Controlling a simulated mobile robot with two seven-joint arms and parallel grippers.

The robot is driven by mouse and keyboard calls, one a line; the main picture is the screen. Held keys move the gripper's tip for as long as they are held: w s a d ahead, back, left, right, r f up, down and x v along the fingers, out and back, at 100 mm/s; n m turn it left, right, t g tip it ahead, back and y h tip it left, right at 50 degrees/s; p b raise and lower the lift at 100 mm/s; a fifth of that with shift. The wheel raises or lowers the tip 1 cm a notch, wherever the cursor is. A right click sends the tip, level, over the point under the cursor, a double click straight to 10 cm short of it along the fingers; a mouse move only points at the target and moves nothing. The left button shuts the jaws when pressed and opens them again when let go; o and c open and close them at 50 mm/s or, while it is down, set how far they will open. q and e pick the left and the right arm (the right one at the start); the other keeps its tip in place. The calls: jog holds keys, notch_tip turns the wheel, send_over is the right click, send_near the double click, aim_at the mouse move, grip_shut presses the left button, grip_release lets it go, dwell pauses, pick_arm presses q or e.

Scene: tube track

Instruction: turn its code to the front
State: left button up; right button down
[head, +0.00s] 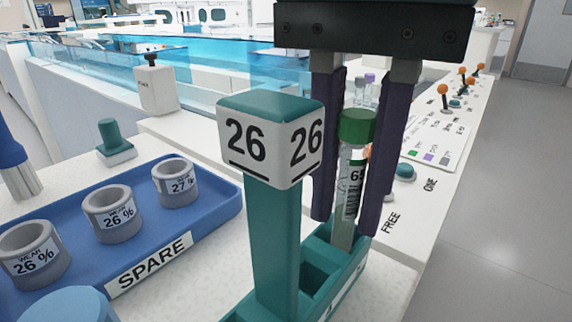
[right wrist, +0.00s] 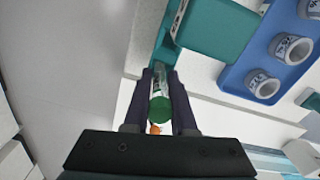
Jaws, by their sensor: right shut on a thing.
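A clear tube with a green cap (head: 357,126) stands upright in the teal rack (head: 345,266), with its lower end in a slot. Its label (head: 352,188) shows a barcode and digits, partly hidden by a finger. My right gripper (head: 347,222) comes down from above, its two dark fingers shut on the tube on either side below the cap. In the right wrist view the green cap (right wrist: 160,109) sits between the fingers (right wrist: 160,98). My left gripper is not in view.
A teal post with a white block (head: 271,142) reading 26 rises beside the tube. A blue SPARE tray (head: 207,212) with grey cups lies left. A panel with orange-topped levers (head: 442,91) lies right. An open rack slot (head: 313,275) is in front.

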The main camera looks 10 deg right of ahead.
jog(key=n+b, duration=0.3)
jog(key=n, duration=0.1)
jog(key=shift+f+n, duration=0.15)
jog(key=shift+n, duration=0.15)
jog(key=shift+n+b, duration=0.4)
jog(key=shift+n, duration=0.3)
jog(key=shift+b, duration=0.4)
jog(key=c, duration=0.7)
grip_release()
jog(key=shift+o, duration=0.2)
